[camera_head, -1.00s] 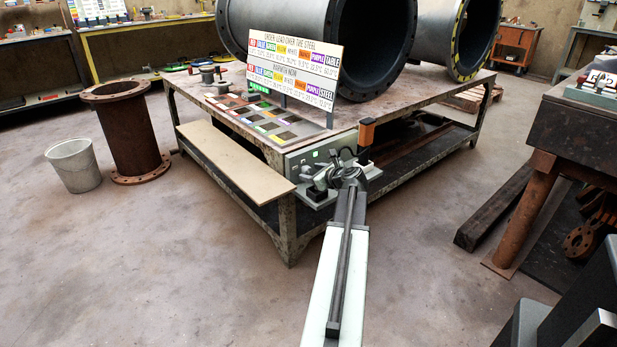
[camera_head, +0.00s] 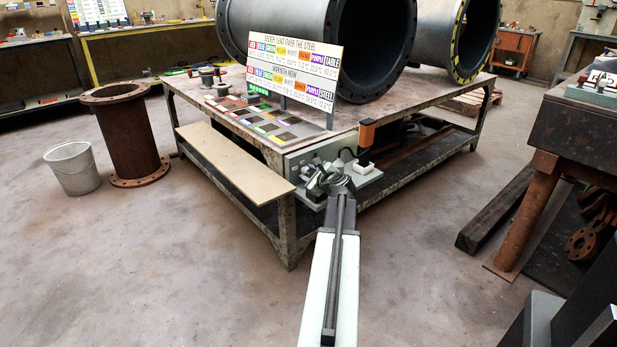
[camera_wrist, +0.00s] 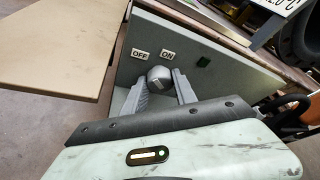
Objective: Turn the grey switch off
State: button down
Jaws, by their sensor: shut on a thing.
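The grey switch (camera_wrist: 160,76) is a rounded knob on a grey-green panel (camera_wrist: 205,68). An OFF label (camera_wrist: 139,54) is above it to the left and an ON label (camera_wrist: 168,54) above it to the right in the wrist view. My gripper (camera_wrist: 161,84) is shut on the grey switch, one finger on each side. In the head view my gripper (camera_head: 322,178) is at the panel on the near corner of the bench. The arm hides the switch there. I cannot tell which label the knob points to.
A tan board (camera_head: 236,165) sticks out left of the panel. A sign board (camera_head: 295,72) and large pipes are on the bench. The floor around my arm is clear.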

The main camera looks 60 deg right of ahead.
dwell(0.3)
jog(key=c, duration=1)
grip_release()
jog(key=p+v, duration=0.2)
jog(key=v, duration=0.6)
jog(key=shift+w+f, duration=0.1)
